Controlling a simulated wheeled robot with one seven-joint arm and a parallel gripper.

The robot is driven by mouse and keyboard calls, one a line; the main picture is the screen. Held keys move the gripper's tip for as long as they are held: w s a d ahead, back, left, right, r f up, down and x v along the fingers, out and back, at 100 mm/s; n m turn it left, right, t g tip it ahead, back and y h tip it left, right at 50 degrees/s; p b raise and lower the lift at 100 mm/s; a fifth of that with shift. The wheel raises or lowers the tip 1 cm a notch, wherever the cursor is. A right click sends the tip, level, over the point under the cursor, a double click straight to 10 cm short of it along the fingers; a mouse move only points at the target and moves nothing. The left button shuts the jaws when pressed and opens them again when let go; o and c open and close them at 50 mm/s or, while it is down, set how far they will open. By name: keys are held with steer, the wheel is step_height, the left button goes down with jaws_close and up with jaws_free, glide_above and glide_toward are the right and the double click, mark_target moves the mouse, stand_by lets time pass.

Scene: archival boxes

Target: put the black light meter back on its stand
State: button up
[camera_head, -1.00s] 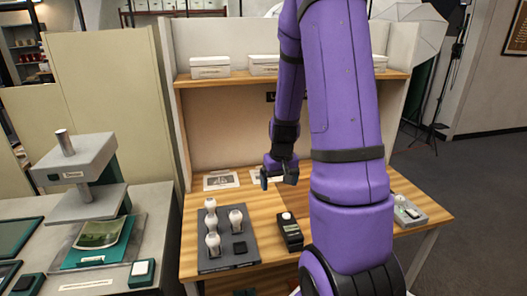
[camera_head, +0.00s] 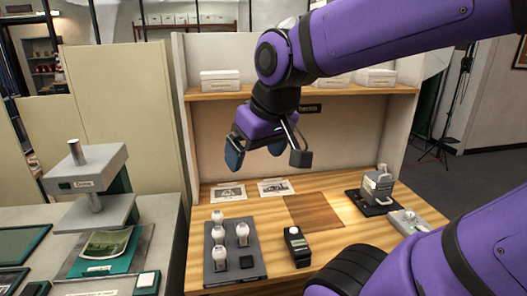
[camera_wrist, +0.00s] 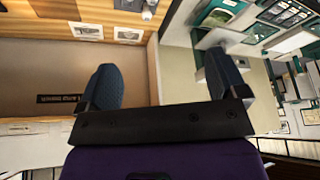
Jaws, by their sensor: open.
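The black light meter (camera_head: 298,247), a dark handheld body with a small white dome on top, lies on the wooden table near its front edge. My gripper (camera_head: 268,152) is raised in front of the back panel, above and behind the meter and well apart from it. Its two blue-padded fingers are spread with nothing between them; they also show apart in the wrist view (camera_wrist: 165,85). I cannot tell for sure which item is the meter's stand.
A grey device on a black base (camera_head: 377,187) and a small pale device (camera_head: 408,221) stand at the table's right. Printed photo cards (camera_head: 228,192) lie at the back. A shelf (camera_head: 345,91) with white boxes runs above. A brown mat (camera_head: 314,212) is bare.

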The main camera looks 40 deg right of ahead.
steer(key=shift+n+t, duration=0.3)
steer(key=shift+s+a+r, duration=0.3)
steer(key=shift+s, duration=0.35)
steer(key=shift+s+a+r, duration=0.25)
steer(key=shift+s, duration=0.4)
steer(key=shift+s+a+r, duration=0.3)
steer(key=shift+s, duration=0.35)
